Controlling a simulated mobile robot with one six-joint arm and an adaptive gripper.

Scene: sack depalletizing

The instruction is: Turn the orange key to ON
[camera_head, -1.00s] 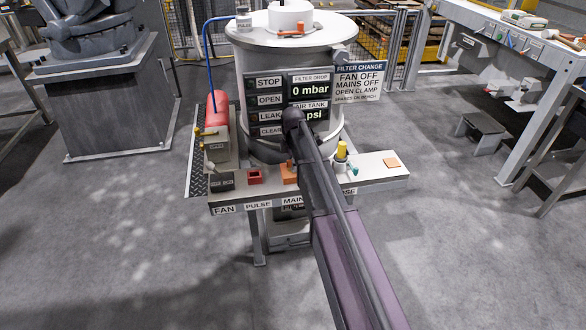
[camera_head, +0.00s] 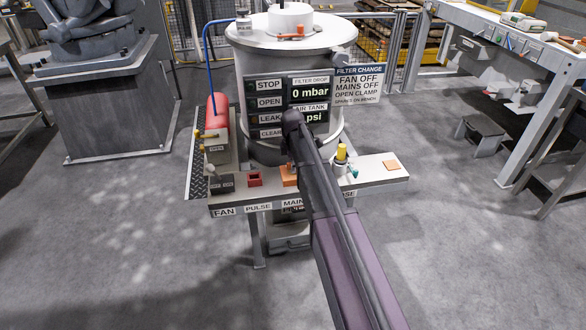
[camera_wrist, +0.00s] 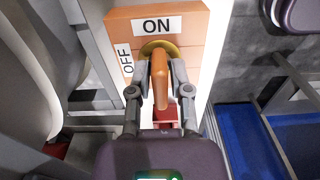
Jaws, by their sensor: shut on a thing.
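The orange key (camera_wrist: 160,78) sits in a round brass-coloured collar (camera_wrist: 158,49) on an orange switch block (camera_wrist: 185,27). The block has a white ON label (camera_wrist: 157,26) above the key and an OFF label (camera_wrist: 126,61) turned sideways at the left. The key's handle lies upright in the wrist view, in line with ON. My gripper (camera_wrist: 160,92) is shut on the key, one finger on each side. In the head view the orange block (camera_head: 288,176) shows above the MAINS label, and my arm hides the key.
A display board (camera_head: 289,102) reads 0 mbar. The grey floor in front is clear.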

